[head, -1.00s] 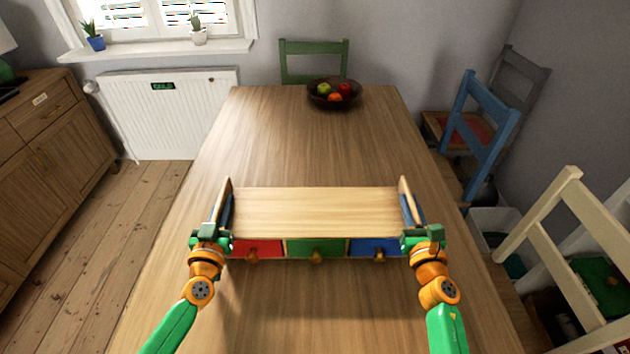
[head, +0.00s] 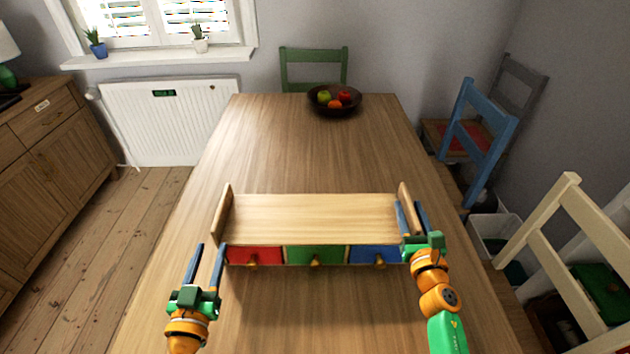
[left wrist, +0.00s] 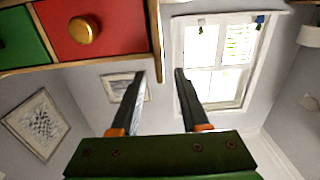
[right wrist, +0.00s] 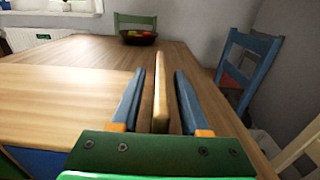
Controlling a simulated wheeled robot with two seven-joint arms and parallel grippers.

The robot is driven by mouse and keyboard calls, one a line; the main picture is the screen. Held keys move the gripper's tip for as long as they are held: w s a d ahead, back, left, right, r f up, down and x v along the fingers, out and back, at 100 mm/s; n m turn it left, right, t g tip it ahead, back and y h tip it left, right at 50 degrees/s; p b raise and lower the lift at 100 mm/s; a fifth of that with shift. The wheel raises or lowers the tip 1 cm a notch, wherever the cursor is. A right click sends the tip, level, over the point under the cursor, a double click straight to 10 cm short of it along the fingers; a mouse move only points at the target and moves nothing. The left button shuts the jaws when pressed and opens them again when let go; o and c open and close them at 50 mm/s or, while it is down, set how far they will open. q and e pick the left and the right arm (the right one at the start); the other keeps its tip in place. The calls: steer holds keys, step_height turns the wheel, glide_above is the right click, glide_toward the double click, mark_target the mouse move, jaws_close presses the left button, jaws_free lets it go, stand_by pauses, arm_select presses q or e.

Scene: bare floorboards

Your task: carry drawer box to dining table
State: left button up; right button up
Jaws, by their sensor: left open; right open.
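The drawer box (head: 315,218) is wooden, with raised side panels and red, green and blue drawer fronts with gold knobs. It rests on the wooden dining table (head: 300,145). My left gripper (head: 207,250) is open and empty, apart from the box, off its left front corner. The left wrist view shows the red drawer (left wrist: 95,28) at upper left, with nothing between the fingers. My right gripper (head: 410,212) is open at the box's right side. In the right wrist view its fingers stand either side of the right side panel (right wrist: 161,95), with gaps visible.
A dark fruit bowl (head: 335,102) stands at the table's far end. A green chair (head: 313,68) is behind it; a blue chair (head: 478,135) and a cream chair (head: 540,220) are at the right. A sideboard (head: 50,150) stands left. The table's middle is clear.

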steer(key=s, duration=1.2)
steer(key=shift+s+d, duration=0.1)
